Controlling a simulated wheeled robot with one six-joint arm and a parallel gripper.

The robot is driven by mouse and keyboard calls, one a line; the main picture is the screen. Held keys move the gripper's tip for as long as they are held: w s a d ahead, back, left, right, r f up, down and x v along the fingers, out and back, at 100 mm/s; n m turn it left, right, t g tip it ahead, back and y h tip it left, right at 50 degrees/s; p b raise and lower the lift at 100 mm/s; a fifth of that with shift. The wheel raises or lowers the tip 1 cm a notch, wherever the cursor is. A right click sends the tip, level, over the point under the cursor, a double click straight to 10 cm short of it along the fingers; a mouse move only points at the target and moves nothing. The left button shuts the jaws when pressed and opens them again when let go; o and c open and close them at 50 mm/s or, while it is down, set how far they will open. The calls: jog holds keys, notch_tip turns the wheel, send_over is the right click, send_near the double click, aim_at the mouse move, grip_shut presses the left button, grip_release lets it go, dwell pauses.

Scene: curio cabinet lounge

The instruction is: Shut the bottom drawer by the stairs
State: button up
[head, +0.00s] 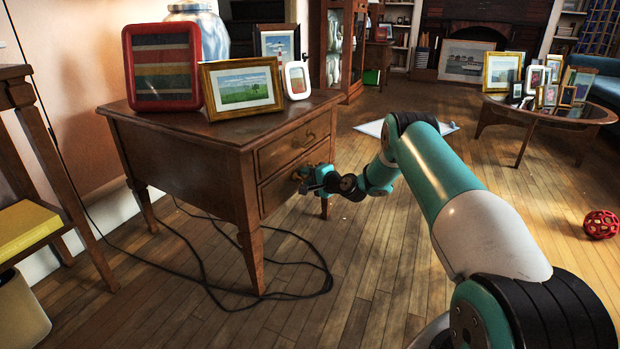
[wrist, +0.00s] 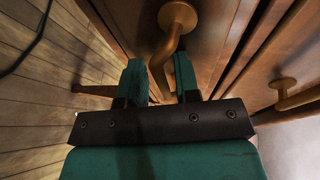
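The wooden side cabinet (head: 190,165) has two stacked drawers on its right-hand face. The bottom drawer (head: 280,191) looks close to flush with the cabinet; a small gap is hard to judge. My gripper (head: 312,178) is at the bottom drawer's front and hides most of its handle. In the wrist view, the brass handle (wrist: 177,22) of the bottom drawer runs down between the two green fingers (wrist: 160,80), which look closed on it. The upper drawer (head: 290,146) looks shut, and its brass handle also shows in the wrist view (wrist: 288,98).
Picture frames (head: 242,88) stand on the cabinet top. A black cable (head: 215,285) lies on the floor beside and under the cabinet. A red ball (head: 601,224) lies at the right. A glass-topped table (head: 545,110) stands at the back right. The floor right of the cabinet is mostly clear.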

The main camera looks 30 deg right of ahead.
jog(key=p+v, duration=0.7)
jog(key=v, duration=1)
jog(key=shift+s+p, duration=0.25)
jog(key=shift+p, duration=0.05)
jog(key=shift+r, duration=0.1)
